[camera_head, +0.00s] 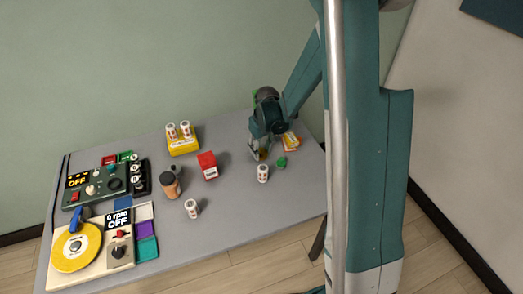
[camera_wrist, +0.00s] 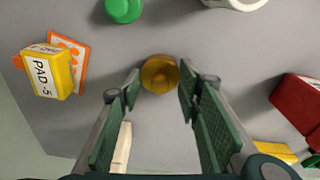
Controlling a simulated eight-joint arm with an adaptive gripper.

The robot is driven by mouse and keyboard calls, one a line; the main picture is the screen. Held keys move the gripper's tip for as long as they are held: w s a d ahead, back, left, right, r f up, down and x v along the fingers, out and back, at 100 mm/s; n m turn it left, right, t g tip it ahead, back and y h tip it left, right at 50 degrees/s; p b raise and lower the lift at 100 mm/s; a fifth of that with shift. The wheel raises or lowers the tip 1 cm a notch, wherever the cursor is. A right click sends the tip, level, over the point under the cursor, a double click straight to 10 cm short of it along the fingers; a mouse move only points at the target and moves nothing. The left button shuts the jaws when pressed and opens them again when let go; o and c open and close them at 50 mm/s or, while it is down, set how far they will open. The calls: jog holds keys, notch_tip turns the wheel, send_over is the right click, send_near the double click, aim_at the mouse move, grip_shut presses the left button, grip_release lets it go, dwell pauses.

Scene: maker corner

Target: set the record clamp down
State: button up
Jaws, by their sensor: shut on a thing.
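The record clamp appears to be the round, brass-yellow piece between my fingertips in the wrist view (camera_wrist: 159,74). My gripper (camera_wrist: 160,80) is shut on it, with one green finger pad on each side. In the head view my gripper (camera_head: 259,152) points down over the right part of the grey table, and the clamp is mostly hidden there. I cannot tell whether the clamp touches the table. The turntable (camera_head: 115,272) with a yellow record (camera_head: 77,250) stands at the table's front left, far from my gripper.
Around my gripper are a green piece (camera_head: 281,162), a white spool (camera_head: 263,173), a red box (camera_head: 208,166) and a yellow PAD-5 box (camera_wrist: 48,75) by an orange-edged card (camera_wrist: 76,52). An orange-brown jar (camera_head: 171,186) stands further left. The table's front right is bare.

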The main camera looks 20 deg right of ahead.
aim_at(263, 155)
jog(key=shift+f, duration=0.2)
jog(key=o, duration=1)
jog(key=shift+r, duration=0.25)
notch_tip(263, 155, up, 12)
jog(key=s+p, duration=0.1)
jog(key=p, duration=0.1)
jog(key=shift+s+d, duration=0.15)
jog(key=shift+s, duration=0.05)
dwell(0.5)
